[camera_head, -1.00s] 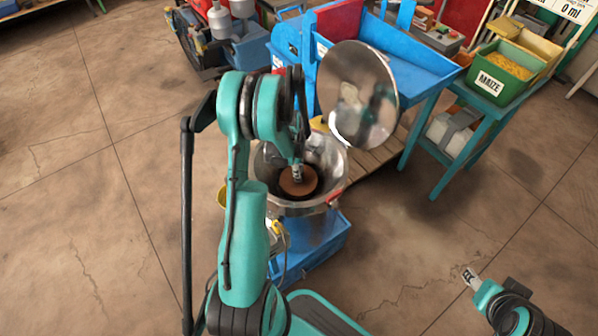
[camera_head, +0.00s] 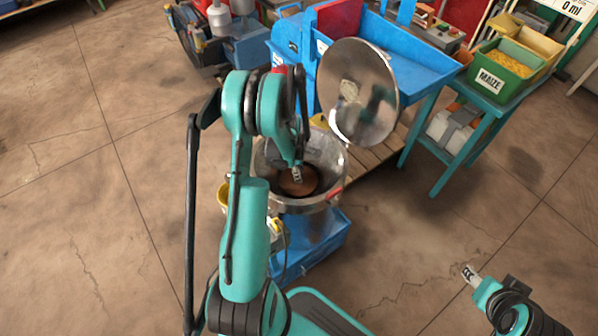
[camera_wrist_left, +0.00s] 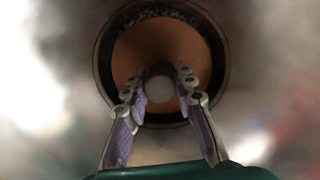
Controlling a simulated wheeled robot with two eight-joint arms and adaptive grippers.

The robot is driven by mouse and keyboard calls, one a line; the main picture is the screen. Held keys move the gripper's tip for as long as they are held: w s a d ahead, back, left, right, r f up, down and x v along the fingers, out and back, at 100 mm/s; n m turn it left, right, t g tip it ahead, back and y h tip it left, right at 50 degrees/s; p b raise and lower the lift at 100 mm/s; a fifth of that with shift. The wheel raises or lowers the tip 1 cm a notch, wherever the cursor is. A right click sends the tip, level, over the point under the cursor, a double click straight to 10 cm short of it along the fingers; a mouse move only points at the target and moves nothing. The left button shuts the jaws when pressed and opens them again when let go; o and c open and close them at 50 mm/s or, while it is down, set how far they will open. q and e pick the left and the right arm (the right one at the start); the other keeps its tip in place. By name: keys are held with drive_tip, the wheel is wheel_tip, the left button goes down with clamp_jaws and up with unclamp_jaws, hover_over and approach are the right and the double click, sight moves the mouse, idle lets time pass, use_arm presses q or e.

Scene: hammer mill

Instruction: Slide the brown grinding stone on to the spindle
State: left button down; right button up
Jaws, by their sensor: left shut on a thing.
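The brown grinding stone (camera_head: 296,184) is a round disc inside the open metal bowl (camera_head: 333,160) of the mill. My left gripper (camera_head: 297,176) reaches down into the bowl from above and is shut on the stone at its middle. In the left wrist view the stone (camera_wrist_left: 150,45) shows as a brown disc inside a dark ring, with a pale round spot between the fingers (camera_wrist_left: 160,92). I cannot make out the spindle for certain, nor whether the stone is around it. My right gripper (camera_head: 468,272) hangs at the lower right, away from the mill; its fingers are too small to judge.
The round metal lid (camera_head: 357,90) stands open behind the bowl. The mill's blue base (camera_head: 318,245) is below it. A teal table (camera_head: 500,85) with a maize box (camera_head: 500,72) stands to the right. The floor at left and front right is clear.

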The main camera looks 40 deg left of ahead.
use_arm(q)
drive_tip(key=shift+f, duration=0.7)
drive_tip(key=c, duration=1.2)
unclamp_jaws()
drive_tip(key=shift+o, duration=0.2)
drive_tip(key=shift+f, duration=0.1)
drive_tip(key=r, duration=0.4)
drive_tip(key=a+r, duration=0.1)
drive_tip(key=r, duration=0.7)
drive_tip(key=shift+s+a, duration=0.15)
drive_tip(key=shift+s, duration=0.25)
